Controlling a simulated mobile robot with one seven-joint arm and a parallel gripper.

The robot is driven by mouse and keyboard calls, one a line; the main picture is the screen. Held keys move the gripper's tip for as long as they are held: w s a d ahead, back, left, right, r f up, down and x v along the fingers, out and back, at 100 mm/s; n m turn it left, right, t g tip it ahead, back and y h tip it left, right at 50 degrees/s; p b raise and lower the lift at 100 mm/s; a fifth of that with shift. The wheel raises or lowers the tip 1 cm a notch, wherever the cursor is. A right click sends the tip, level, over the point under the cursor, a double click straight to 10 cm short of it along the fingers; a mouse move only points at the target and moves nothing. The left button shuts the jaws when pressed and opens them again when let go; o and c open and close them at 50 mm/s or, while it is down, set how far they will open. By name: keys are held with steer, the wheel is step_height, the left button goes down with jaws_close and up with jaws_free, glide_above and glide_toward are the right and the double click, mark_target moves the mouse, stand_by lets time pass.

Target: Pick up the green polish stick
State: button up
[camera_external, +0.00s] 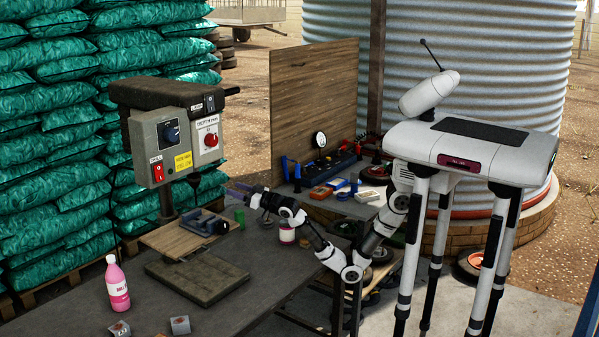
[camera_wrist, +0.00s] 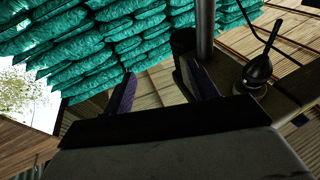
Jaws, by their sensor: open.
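A small green upright piece (camera_external: 240,218), which looks like the green polish stick, stands on the dark workbench just right of the drill press vise. My gripper (camera_external: 240,190) is above the bench, close to the green piece and higher than it, pointing left toward the drill press. In the wrist view my gripper (camera_wrist: 160,90) shows two purple-dark fingers spread apart with nothing between them. I cannot make out the green piece in the wrist view.
The drill press (camera_external: 180,130) and its vise (camera_external: 205,222) stand left of my gripper. A white-and-red pot (camera_external: 287,233) is below my forearm. A pink bottle (camera_external: 117,284) stands at the front left. Tools crowd the back bench. The front bench (camera_external: 250,290) is mostly clear.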

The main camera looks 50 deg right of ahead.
steer(key=w+d+f+m+g+h, duration=0.35)
steer(key=w+d+f+h, duration=0.35)
steer(key=d+f, duration=0.4)
steer(key=m+g+h+p, duration=0.1)
steer(key=m+g+h, duration=0.1)
steer(key=g+h, duration=0.1)
glide_toward(241, 216)
steer(key=x, duration=0.2)
steer(key=p+x, duration=0.1)
steer(key=x, duration=0.3)
steer(key=shift+d+r+p, duration=0.25)
steer(key=shift+r+p, duration=0.05)
steer(key=shift+p, duration=0.05)
steer(key=shift+f+p+x, duration=0.2)
steer(key=shift+p+x, duration=0.75)
steer(key=shift+x, duration=2)
steer(key=shift+a, duration=0.15)
steer(key=c, duration=1.1)
